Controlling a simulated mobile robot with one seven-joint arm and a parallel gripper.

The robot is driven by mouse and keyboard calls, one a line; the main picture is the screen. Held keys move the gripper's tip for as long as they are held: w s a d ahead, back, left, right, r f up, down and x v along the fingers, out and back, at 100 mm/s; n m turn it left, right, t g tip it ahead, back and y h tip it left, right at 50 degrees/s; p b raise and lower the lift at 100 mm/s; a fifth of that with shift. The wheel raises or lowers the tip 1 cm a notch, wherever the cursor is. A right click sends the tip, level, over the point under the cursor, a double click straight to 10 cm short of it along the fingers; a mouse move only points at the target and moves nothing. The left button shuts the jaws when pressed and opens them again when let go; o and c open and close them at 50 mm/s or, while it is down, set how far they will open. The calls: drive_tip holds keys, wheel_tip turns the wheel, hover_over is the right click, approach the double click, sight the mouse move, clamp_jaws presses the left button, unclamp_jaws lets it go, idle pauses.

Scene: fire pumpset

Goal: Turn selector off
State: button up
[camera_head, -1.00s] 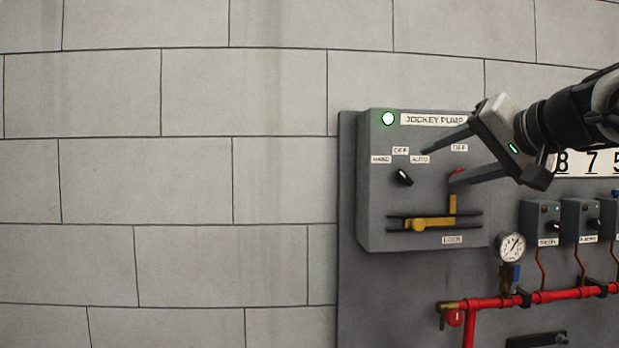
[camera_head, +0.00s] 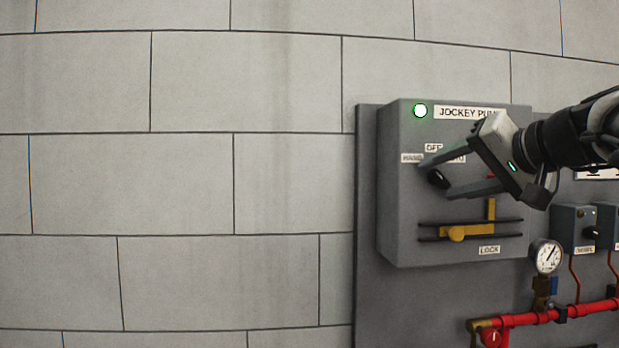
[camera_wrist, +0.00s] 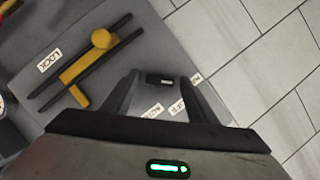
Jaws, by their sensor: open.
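The selector (camera_head: 437,179) is a small black knob on the grey jockey pump box (camera_head: 400,225), below the HAND, OFF and AUTO labels. In the head view its pointer end leans to the upper left. My gripper (camera_head: 434,179) is open, with its fingertips above and below the knob in the head view. In the wrist view the selector (camera_wrist: 160,79) lies between the two spread fingers (camera_wrist: 162,84), near their tips. I cannot tell whether either finger touches it. The upper finger partly covers the AUTO label.
A yellow handle (camera_head: 458,232) on dark rails sits below the selector, beside a LOCK label (camera_head: 489,250). A pressure gauge (camera_head: 547,256) and red pipe (camera_head: 540,318) are lower right. Bare block wall (camera_head: 180,180) fills the left.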

drive_tip(key=shift+c, duration=0.4)
drive_tip(key=c, duration=1)
drive_tip(key=shift+f, duration=0.1)
drive_tip(key=m+t+y+b, duration=0.1)
drive_tip(key=m, duration=0.2)
drive_tip(key=shift+d+f+y, duration=0.1)
drive_tip(key=shift+f+y, duration=0.05)
drive_tip(key=shift+y, duration=0.25)
drive_tip(key=shift+m+t+y+b, duration=0.5)
drive_tip(key=shift+m+t+b, duration=0.3)
drive_tip(key=shift+m, duration=1.2)
